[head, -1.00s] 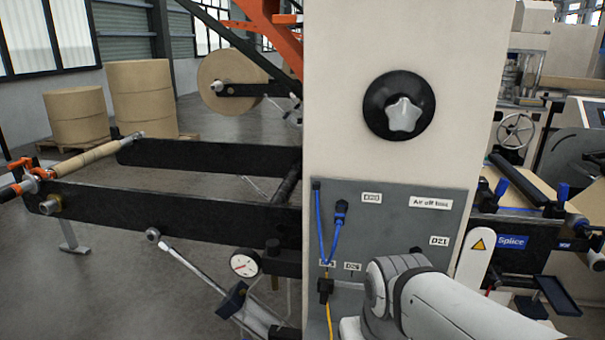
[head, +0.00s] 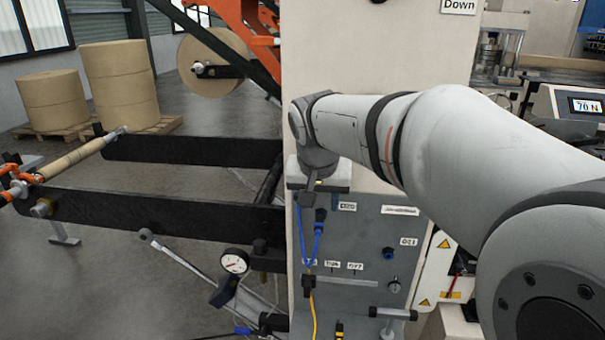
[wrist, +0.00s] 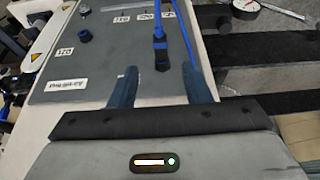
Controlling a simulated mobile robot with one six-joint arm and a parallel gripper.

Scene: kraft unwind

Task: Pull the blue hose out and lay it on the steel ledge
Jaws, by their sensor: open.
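The blue hose (head: 302,237) hangs in a narrow V on the grey panel (head: 360,235). One strand has a dark blue connector (head: 320,215) at its upper end. In the wrist view the connector (wrist: 160,52) lies between my finger lines, with the other hose strand (wrist: 187,48) close to the right finger. My gripper (wrist: 162,84) is open and faces the panel; in the head view its wrist is in front of the panel's top left. I cannot tell whether a finger touches the hose. A thin steel ledge (head: 350,281) runs across the panel below small labels.
A blue fitting (head: 388,252) sits by the D21 label. A yellow cable (head: 313,318) hangs below the hose. A pressure gauge (head: 234,262) and black frame bars (head: 160,215) are left of the panel.

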